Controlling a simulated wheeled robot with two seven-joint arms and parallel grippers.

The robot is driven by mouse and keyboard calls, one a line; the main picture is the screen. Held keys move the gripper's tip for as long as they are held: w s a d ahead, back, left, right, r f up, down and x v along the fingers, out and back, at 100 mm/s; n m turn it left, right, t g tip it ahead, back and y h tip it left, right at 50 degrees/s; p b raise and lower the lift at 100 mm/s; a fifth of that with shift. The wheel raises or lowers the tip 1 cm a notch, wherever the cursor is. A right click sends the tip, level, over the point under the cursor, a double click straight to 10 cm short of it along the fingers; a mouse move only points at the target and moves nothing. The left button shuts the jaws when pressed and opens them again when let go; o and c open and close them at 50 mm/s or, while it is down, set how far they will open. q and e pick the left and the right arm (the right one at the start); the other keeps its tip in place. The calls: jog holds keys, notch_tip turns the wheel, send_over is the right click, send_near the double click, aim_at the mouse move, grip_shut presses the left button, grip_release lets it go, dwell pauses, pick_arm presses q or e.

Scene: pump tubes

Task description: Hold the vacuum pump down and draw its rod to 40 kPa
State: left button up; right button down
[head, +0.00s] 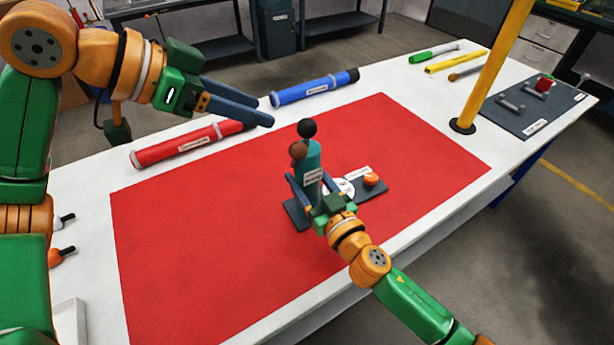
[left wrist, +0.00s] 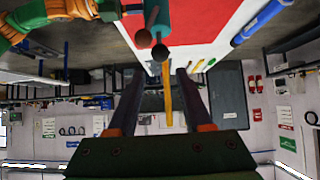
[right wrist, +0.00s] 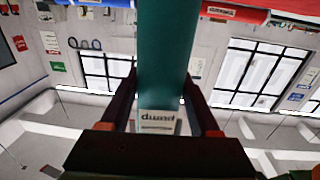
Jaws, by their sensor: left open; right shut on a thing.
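The vacuum pump is an upright teal cylinder (head: 312,158) on a dark base plate (head: 373,191), standing on the red mat. A black ball (head: 307,128) tops it, with a brown ball (head: 298,150) just below at its side. A white round gauge dial (head: 341,187) and an orange knob (head: 371,179) sit on the base. My right gripper (head: 308,186) is shut on the pump barrel, which shows between its fingers in the right wrist view (right wrist: 165,60). My left gripper (head: 264,111) is open and empty, up and left of the black ball; that ball also shows in the left wrist view (left wrist: 160,53).
A red tube (head: 185,146) and a blue tube (head: 312,88) lie behind the mat (head: 200,235). A yellow post (head: 490,70) rises at the back right, near a dark tray (head: 520,122). The mat's left part is clear.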

aim_at(299, 133)
pick_arm(q)
jog(key=o, duration=0.3)
jog(key=shift+d+f, duration=0.15)
jog(key=shift+o, duration=0.9)
jog(key=shift+d+f+n+t+y, duration=0.45)
jog(key=shift+d+f+n, duration=0.35)
jog(key=shift+f, duration=0.3)
jog(key=x, duration=1)
jog(key=shift+f, duration=0.1)
